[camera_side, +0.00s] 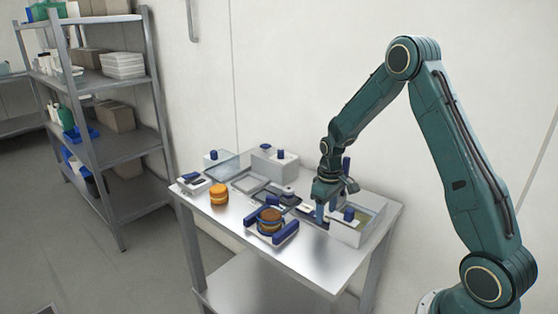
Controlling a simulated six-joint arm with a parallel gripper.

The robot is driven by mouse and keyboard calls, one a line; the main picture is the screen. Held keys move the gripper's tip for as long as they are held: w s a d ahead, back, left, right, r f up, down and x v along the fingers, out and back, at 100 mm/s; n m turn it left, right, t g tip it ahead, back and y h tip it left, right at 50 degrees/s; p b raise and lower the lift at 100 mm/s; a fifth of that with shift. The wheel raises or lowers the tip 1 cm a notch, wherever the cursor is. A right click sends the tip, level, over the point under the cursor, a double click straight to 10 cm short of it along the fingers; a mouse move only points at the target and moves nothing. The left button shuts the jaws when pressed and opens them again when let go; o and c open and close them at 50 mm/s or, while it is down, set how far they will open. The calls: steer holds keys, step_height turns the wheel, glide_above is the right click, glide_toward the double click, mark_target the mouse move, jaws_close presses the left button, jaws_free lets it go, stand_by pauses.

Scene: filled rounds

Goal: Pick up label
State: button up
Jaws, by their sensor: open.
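My gripper (327,209) points down over the right part of the steel table (312,262). It is open, with its blue fingertips low beside a white box with a blue knob (344,235). Dark flat pieces (287,199) lie just left of the gripper. An orange round stack (219,194) stands on the left part of the table.
White boxes with blue knobs (262,165) stand along the back by the wall. A grey tray (249,182) lies in the middle, and a small white device (191,186) at the left end. The table's front strip is clear. A loaded shelf rack (118,147) stands left.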

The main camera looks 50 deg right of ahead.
steer(key=shift+f, duration=0.25)
stand_by(0.6)
steer(key=shift+c, duration=0.4)
steer(key=c, duration=0.7)
